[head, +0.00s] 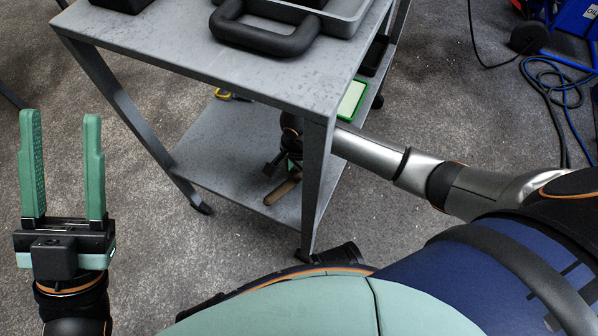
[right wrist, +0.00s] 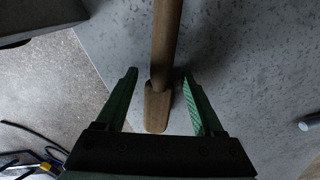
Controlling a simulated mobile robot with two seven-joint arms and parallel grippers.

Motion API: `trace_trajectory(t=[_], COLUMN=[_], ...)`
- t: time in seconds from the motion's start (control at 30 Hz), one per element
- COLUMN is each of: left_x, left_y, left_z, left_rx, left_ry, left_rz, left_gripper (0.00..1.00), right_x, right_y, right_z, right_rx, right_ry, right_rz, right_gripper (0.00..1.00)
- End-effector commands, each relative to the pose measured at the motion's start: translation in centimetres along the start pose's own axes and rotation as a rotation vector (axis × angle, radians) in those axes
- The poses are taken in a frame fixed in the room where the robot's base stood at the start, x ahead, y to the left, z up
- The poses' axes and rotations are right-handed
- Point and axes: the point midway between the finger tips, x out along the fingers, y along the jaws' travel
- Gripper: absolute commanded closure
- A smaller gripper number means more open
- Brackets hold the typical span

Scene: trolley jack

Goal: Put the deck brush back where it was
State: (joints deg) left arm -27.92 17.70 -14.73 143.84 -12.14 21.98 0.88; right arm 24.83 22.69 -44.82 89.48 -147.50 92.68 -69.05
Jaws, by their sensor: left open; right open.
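The deck brush (head: 283,190) shows as a brown wooden handle lying on the lower shelf of the grey trolley (head: 225,150). In the right wrist view the handle (right wrist: 158,105) runs down between my two green fingers and ends in a wider, rounded grip; its brush head is not visible. My right gripper (right wrist: 160,100) is open, with a finger on either side of the handle and a gap showing on the left. In the head view the right gripper is mostly hidden by the trolley's leg and top. My left gripper (head: 62,165) is open and empty, left of the trolley.
The trolley's top shelf (head: 170,45) overhangs the lower one, and its front leg (head: 317,185) stands beside my right arm. A green-edged pad (head: 352,101) and a yellow item (head: 224,94) are on the lower shelf. A blue hose (head: 560,85) lies on the floor at right.

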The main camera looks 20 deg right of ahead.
Motion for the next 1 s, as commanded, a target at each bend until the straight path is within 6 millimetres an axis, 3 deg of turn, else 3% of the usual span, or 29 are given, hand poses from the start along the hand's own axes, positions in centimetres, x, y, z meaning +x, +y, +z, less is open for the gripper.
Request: trace_trajectory(t=[0.17,0.6,0.8,1.0], left_x=[0.7,3.2,3.5,3.5], left_y=[-0.4,-2.2,-2.3,-2.4], left_z=[-0.8,-3.8,-4.2,-4.2], left_rx=[-0.008,-0.012,0.005,0.007], left_ry=[0.002,0.025,0.033,0.034], left_rz=[-0.004,-0.017,-0.013,-0.018], left_gripper=[0.5,0.5,0.5,0.5], right_x=[-1.9,-10.7,-12.2,-12.3], right_y=[-0.1,-0.1,0.0,0.0], right_z=[-0.1,-0.1,0.0,0.0], right_rx=[0.0,-0.002,0.0,0.0], right_ry=[0.001,0.002,0.001,0.0], right_rz=[-0.003,-0.002,0.0,0.001], right_gripper=[0.31,0.31,0.31,0.31])
